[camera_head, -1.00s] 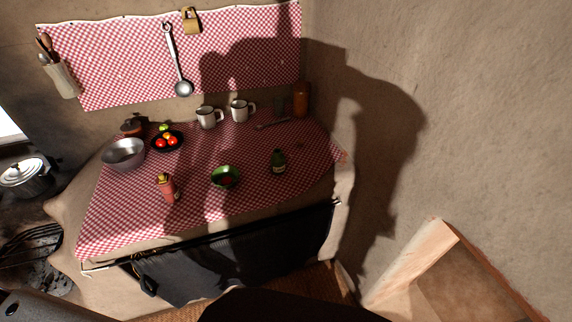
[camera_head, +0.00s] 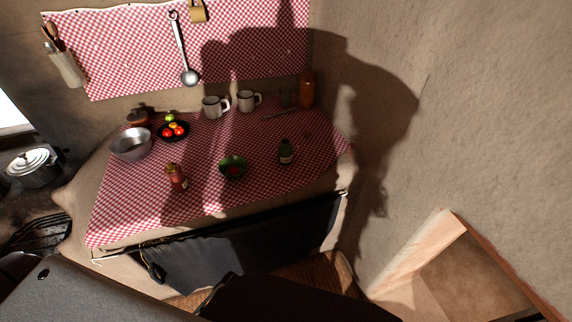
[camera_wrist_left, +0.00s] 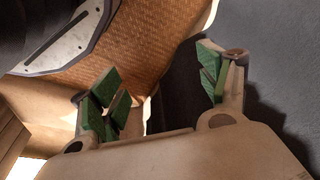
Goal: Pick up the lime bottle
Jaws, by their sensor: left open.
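The lime bottle (camera_head: 286,152), a small dark green bottle with a pale label, stands upright on the right part of the checkered counter (camera_head: 215,202) in the head view. My left gripper (camera_wrist_left: 160,92) shows in the left wrist view. Its two green-padded fingers are wide apart with nothing between them. It is away from the bottle, with a woven brown mat and dark cloth behind the fingers. The bottle is not in the wrist view. In the head view my own dark arm parts fill the bottom, and no fingertips can be made out. My right gripper is not seen.
A green bowl (camera_head: 233,167) sits left of the bottle, and a red bottle (camera_head: 176,177) stands further left. Two mugs (camera_head: 215,107), an orange bottle (camera_head: 307,91) and a metal bowl (camera_head: 131,144) are further back. Dark cloth (camera_head: 250,243) hangs below the counter's front edge.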

